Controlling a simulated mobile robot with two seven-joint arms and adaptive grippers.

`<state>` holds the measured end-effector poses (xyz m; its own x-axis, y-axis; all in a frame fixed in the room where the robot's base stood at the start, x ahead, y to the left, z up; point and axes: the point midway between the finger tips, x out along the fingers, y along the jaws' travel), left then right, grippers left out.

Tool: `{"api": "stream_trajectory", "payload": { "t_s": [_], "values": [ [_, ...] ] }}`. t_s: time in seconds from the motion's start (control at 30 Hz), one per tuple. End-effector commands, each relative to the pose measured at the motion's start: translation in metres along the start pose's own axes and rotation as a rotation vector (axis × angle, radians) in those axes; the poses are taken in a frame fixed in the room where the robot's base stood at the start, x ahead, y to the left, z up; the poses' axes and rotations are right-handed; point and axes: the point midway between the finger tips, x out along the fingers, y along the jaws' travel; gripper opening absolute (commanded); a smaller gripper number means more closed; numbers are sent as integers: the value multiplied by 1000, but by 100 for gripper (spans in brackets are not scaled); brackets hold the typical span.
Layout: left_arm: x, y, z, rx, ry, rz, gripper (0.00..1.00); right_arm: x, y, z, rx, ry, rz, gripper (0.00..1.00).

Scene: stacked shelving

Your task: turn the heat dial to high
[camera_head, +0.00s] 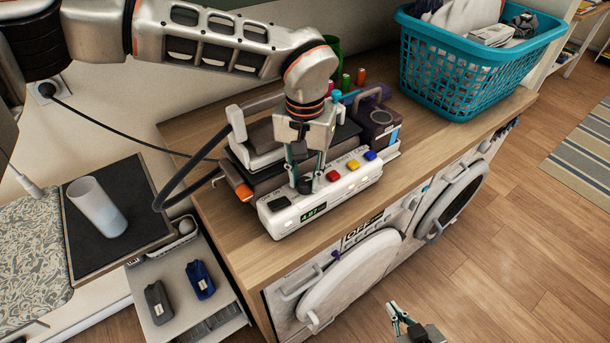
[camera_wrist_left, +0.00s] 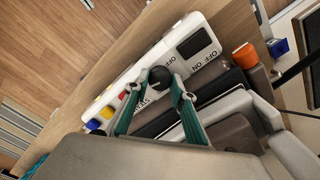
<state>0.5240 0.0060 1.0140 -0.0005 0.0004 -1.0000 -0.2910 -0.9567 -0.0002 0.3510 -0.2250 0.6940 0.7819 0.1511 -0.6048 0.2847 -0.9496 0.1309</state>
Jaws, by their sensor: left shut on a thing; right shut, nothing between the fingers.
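A white control panel (camera_head: 350,185) with red, yellow and blue buttons runs along the front of a dark machine on the wooden counter. Its heat dial (camera_wrist_left: 160,75) is a round black knob, seen in the left wrist view with printed lettering beside it. My left gripper (camera_head: 304,180) reaches down from above. Its green-edged fingers close around the dial, one on each side. In the head view the fingers partly hide the dial. The dial's exact setting is not readable. My right gripper (camera_head: 396,317) is shut and empty at the bottom, in front of the washers.
A teal laundry basket (camera_head: 475,70) stands at the back right of the counter (camera_head: 225,225). An orange knob (camera_wrist_left: 245,56) sits on the machine's side. A black hose loops left of it. White front-loading washers (camera_head: 355,280) are below. An open drawer (camera_head: 160,275) is at left.

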Motion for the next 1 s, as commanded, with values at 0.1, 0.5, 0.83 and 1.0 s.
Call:
{"api": "stream_trajectory", "payload": {
  "t_s": [0.1,0.5,0.83,1.0],
  "values": [
    [-2,0,-2,8,4,1,3,0,0,0,0,0,-1,0],
    [-2,0,-1,8,4,1,41,0,-3,-1,8,1,-1,0],
    [-1,-1,-1,6,3,-1,41,0,-2,1,6,-2,0,0],
    [-13,-1,-2,7,6,-1,41,0,-1,0,5,-2,0,0]
  ]
}}
